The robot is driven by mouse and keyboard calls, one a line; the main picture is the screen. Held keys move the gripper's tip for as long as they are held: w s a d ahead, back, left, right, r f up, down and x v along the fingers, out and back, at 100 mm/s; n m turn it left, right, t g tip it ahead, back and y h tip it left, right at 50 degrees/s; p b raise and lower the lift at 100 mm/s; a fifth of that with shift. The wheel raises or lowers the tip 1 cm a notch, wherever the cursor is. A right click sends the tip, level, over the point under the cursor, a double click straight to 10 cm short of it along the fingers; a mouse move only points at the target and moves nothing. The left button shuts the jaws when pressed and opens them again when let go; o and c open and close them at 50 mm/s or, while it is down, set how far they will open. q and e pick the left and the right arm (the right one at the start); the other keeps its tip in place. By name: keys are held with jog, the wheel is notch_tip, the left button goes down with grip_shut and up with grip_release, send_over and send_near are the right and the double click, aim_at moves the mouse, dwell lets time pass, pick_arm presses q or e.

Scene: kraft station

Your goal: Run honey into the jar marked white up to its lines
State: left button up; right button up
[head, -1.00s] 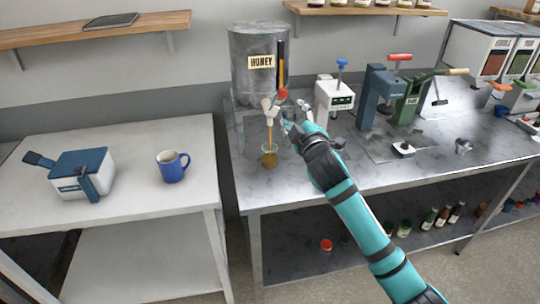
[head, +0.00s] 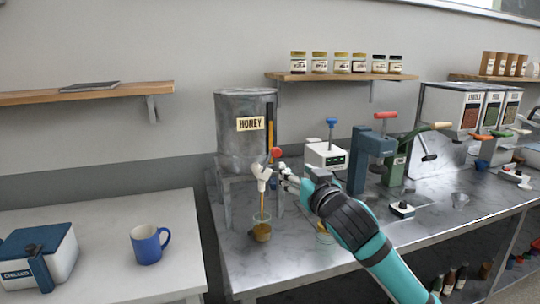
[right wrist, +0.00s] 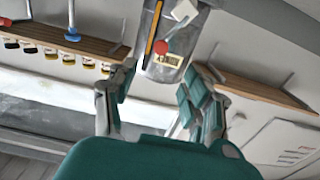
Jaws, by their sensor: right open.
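The steel honey tank (head: 245,130) stands on a stand at the back left of the metal bench. Its white tap (head: 263,178) has a red knob (head: 277,153). A thin amber stream (head: 262,206) runs from the tap into a small glass jar (head: 262,233) below it. Amber honey shows in the jar; its lines and any white mark are too small to make out. My right gripper (head: 286,178) is open and empty just right of the tap. The right wrist view shows its spread fingers (right wrist: 157,85) with the tank and red knob (right wrist: 160,47) beyond. My left gripper is out of view.
Another glass jar (head: 325,236) is partly hidden behind my right arm. A white machine (head: 325,158) and blue and green presses stand right of the tap. A blue mug (head: 149,244) is on the left table. Shelf jars (head: 340,62) are above.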

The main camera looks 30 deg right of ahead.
aim_at(278, 154)
jog(key=p+x, duration=0.3)
jog(key=x, duration=1.1)
jog(key=shift+w+a, duration=0.1)
jog(key=shift+a, duration=0.05)
grip_shut()
